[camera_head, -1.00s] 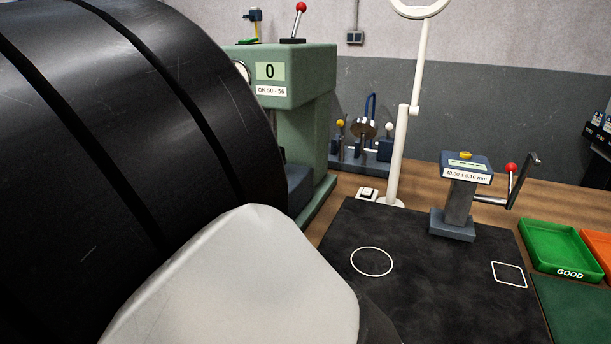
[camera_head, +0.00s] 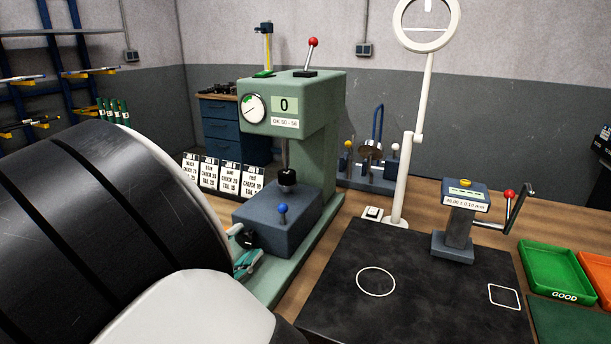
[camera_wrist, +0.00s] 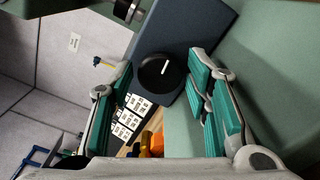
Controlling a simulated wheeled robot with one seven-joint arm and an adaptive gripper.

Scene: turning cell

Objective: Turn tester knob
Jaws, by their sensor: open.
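The green tester (camera_head: 325,110) stands at the back centre, with a dial and a display reading 0. Its blue-grey block (camera_head: 276,222) has a blue-balled lever on top. The black round tester knob (camera_wrist: 157,73), with a white pointer line, is on this block in the wrist view. It also shows at the block's left side in the head view (camera_head: 247,240). My gripper (camera_wrist: 163,95) is open and empty, its teal pads on either side of the knob in the picture. Contact cannot be told. In the head view my gripper (camera_head: 243,258) is beside the knob, partly hidden by my arm.
Label cards (camera_head: 222,174) stand behind the block. Right of the tester are a white lamp stand (camera_head: 408,180), a black mat (camera_head: 420,285), a gauge with a red-balled crank (camera_head: 459,225) and a green GOOD tray (camera_head: 552,270).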

